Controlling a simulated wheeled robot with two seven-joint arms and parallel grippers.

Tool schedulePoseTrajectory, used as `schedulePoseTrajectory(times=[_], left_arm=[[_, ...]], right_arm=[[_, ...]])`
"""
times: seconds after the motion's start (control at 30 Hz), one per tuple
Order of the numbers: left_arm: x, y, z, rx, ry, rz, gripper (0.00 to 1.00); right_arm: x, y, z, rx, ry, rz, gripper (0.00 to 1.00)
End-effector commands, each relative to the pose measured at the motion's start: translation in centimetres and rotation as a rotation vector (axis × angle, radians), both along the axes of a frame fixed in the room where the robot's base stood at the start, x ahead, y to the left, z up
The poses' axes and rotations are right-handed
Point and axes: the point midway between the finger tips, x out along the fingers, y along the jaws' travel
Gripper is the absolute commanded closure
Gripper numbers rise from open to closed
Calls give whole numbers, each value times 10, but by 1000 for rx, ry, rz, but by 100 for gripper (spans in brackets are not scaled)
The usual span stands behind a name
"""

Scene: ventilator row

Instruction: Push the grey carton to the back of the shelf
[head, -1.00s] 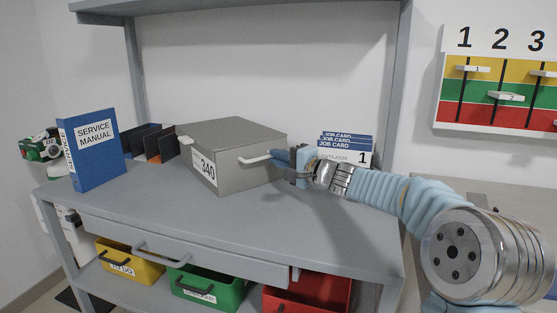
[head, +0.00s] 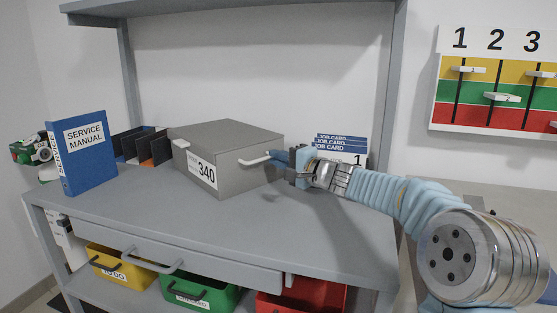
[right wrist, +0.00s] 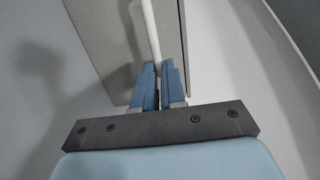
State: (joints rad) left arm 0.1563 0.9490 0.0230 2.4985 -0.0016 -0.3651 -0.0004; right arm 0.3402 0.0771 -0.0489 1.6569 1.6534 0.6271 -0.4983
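The grey carton (head: 232,137), labelled 340, sits on the grey bench top, left of its middle and turned at an angle. It has a white bar handle (head: 256,160) on its right face and another on its left. My right gripper (head: 283,158) is at the right-hand handle. In the right wrist view the blue fingers (right wrist: 160,88) are close together around the end of the white handle (right wrist: 150,35), with the carton's side (right wrist: 110,40) just beyond. My left gripper is not in view.
A blue service manual (head: 83,152) and a dark organizer (head: 140,146) stand left of the carton. Blue-topped job cards (head: 342,150) stand behind my right gripper. The shelf surface (head: 300,225) in front is clear. Yellow, green and red bins (head: 205,296) sit below.

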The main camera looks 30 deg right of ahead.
Motion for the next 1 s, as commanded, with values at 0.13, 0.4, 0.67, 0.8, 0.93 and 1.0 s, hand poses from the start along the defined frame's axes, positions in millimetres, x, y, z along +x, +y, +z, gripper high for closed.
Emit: schedulePoseTrajectory(times=[0.13, 0.4, 0.67, 0.8, 0.93, 1.0], left_arm=[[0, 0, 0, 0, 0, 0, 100], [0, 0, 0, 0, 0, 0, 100], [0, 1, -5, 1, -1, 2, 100], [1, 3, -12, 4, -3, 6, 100], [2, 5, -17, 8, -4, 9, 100], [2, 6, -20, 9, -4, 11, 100]], right_arm=[[0, -1, 0, 0, 0, -3, 70], [0, 0, 0, -1, 0, 0, 60], [-17, -5, -1, -3, -2, -1, 60], [-45, -12, -1, -3, -3, -3, 60], [-75, -20, -2, -3, -2, -4, 60], [-90, -24, -1, -2, -1, -3, 60]])
